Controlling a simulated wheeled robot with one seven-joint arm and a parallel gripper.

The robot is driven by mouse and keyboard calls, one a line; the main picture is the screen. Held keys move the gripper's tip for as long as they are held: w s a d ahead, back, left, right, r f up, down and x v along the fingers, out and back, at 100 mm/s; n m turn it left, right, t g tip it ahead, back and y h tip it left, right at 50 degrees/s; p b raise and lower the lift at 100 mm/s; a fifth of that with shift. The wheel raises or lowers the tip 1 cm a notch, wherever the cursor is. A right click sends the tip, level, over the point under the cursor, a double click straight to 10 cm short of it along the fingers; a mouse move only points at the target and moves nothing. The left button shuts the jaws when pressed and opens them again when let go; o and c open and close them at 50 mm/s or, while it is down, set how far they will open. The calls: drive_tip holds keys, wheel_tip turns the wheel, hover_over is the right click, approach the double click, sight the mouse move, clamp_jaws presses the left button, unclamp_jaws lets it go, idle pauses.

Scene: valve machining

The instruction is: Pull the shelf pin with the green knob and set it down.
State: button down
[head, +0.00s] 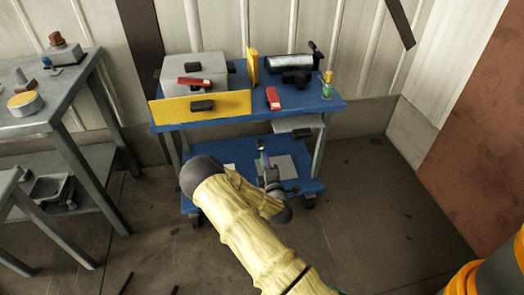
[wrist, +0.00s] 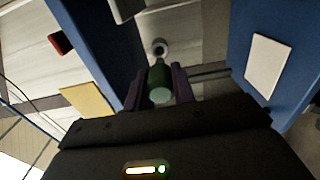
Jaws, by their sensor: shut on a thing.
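The shelf pin's green knob (wrist: 159,82) is between the two dark fingers of my gripper (wrist: 160,88) in the wrist view. The fingers are shut on it. A round grey end or collar (wrist: 159,47) shows just beyond the knob; I cannot tell whether the pin is still in its hole. In the head view my gripper (head: 264,160) is in front of the blue cart (head: 222,123), below its top and over the lower shelf. The pin is too small to make out there.
The cart top holds a grey box (head: 196,67), yellow plates, red-tagged parts and a small green-and-yellow item (head: 327,86). The lower shelf (head: 305,185) carries pale sheets. A grey workbench (head: 60,110) stands left. Floor at right is clear.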

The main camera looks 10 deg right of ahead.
drive_tip(key=s+f, duration=0.5)
drive_tip(key=f, duration=0.3)
drive_tip(key=shift+s+f, duration=0.3)
drive_tip(key=shift+s, duration=0.1)
drive_tip(key=shift+d, duration=0.1)
